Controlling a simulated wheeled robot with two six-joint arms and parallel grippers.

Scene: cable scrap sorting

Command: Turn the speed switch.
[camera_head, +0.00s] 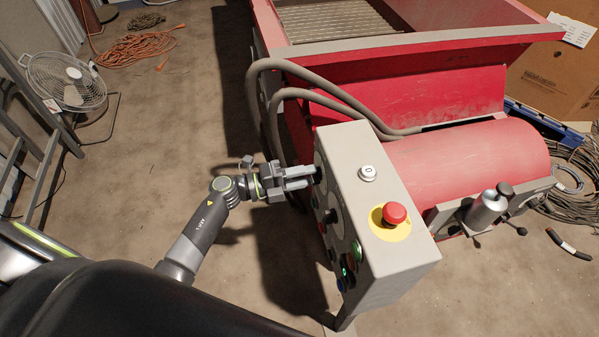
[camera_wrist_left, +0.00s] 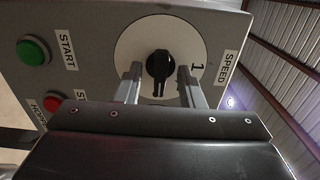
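The speed switch (camera_wrist_left: 158,66) is a black rotary knob on a round white dial (camera_wrist_left: 128,48), with a "1" and a SPEED label (camera_wrist_left: 231,68) to its right in the left wrist view. My left gripper (camera_wrist_left: 160,75) has one finger on each side of the knob. Gaps show between the knob and both fingers, so it is open around the knob without visible contact. In the head view my left gripper (camera_head: 311,177) is at the left face of the grey control box (camera_head: 385,245), and its fingertips partly hide the knob. My right gripper is not in view.
Beside the dial are a green START button (camera_wrist_left: 32,50) and a red button (camera_wrist_left: 53,103). The box top carries a red emergency stop (camera_head: 394,213) and a white button (camera_head: 367,172). Grey hoses (camera_head: 330,98) and the red machine (camera_head: 430,85) stand behind.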

